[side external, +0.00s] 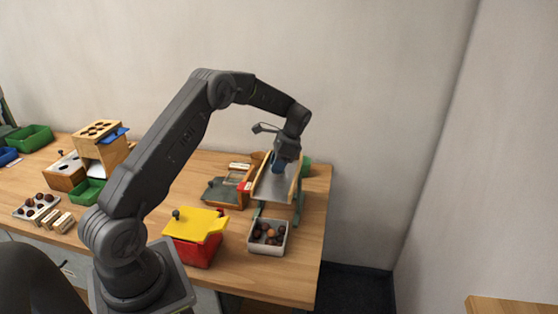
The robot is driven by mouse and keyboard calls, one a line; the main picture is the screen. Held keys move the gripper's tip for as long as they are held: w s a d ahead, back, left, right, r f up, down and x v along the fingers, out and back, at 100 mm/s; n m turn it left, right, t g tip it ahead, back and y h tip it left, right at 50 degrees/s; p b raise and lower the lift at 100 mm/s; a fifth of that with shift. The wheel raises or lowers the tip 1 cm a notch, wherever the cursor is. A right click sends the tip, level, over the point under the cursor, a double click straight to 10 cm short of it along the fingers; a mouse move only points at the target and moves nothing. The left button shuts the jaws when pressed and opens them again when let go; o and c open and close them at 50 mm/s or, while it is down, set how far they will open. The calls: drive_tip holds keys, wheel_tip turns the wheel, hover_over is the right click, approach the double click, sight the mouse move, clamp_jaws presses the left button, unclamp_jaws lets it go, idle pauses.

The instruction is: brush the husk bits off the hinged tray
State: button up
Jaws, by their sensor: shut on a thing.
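The hinged tray (271,189) is a grey metal surface with wooden side rails, raised on green legs at the right of the table. It tilts down towards the front. My gripper (279,167) is over the upper part of the tray, pointing down. A small blue thing, which looks like the brush, shows at its tips and seems to be at the tray surface; whether it touches cannot be told. The fingers are mostly hidden by the wrist. Husk bits on the tray are too small to make out.
A white bin (252,246) of chestnuts stands below the tray's front end. A red box with a yellow lid (194,225) stands left of it. A wooden-framed dark tray (222,192) lies beside the legs. The table's right edge (325,220) is close.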

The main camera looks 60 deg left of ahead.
drive_tip(key=shift+s+d+r, duration=0.2)
drive_tip(key=shift+s+d, duration=0.4)
drive_tip(key=shift+w+a, duration=2.7)
drive_tip(key=shift+a, duration=0.05)
wheel_tip(320, 180, up, 7)
drive_tip(key=shift+f, duration=0.2)
